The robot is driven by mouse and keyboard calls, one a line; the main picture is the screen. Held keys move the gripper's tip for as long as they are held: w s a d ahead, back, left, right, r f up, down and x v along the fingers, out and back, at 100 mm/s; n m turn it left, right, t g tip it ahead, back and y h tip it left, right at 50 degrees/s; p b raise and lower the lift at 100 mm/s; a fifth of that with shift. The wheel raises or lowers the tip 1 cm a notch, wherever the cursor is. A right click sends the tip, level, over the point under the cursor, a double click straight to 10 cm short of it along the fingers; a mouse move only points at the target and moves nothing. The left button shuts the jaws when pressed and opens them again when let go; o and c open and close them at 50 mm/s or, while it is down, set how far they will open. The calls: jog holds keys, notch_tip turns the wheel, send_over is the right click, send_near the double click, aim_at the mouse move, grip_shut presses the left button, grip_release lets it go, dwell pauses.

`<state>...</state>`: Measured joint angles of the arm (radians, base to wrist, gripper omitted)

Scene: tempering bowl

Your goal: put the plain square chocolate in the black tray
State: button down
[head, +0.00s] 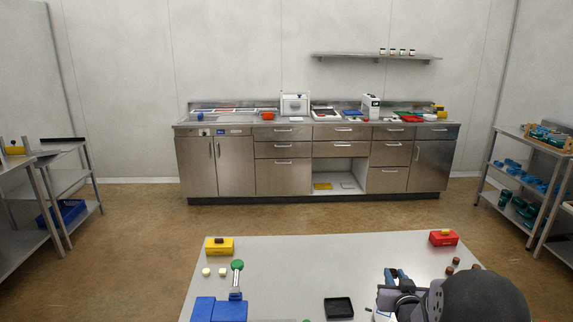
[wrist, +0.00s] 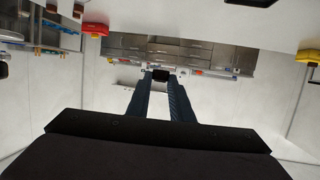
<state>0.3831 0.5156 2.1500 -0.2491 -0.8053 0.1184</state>
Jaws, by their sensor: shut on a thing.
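My gripper (wrist: 161,82) is shut on a small dark brown square chocolate (wrist: 161,75), held between the tips of its two blue fingers. Whether its face is plain cannot be told. In the head view my gripper (head: 396,273) is above the right part of the table, and the held piece cannot be made out. The black tray (head: 339,308) lies on the table to the left of my gripper and looks empty. Part of the tray also shows at the top edge of the wrist view (wrist: 250,2).
On the table (head: 310,262), brown pieces (head: 455,261) lie at the right near a red box (head: 443,238). Pale pieces (head: 206,272) lie at the left near a yellow box (head: 219,246). A green-topped tool (head: 238,266) stands by a blue block (head: 219,309). The middle is clear.

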notch_tip(320, 180, up, 2)
jog(key=p, duration=0.1)
jog(key=b, duration=0.6)
send_over(386, 317)
notch_tip(386, 317, down, 6)
jog(key=shift+r, duration=0.1)
jog(key=shift+f+p, duration=0.65)
jog(key=shift+f, duration=4.15)
jog(key=shift+f, duration=0.1)
jog(key=shift+f, duration=0.15)
jog(key=c, duration=1.6)
grip_release()
jog(key=shift+o, duration=0.2)
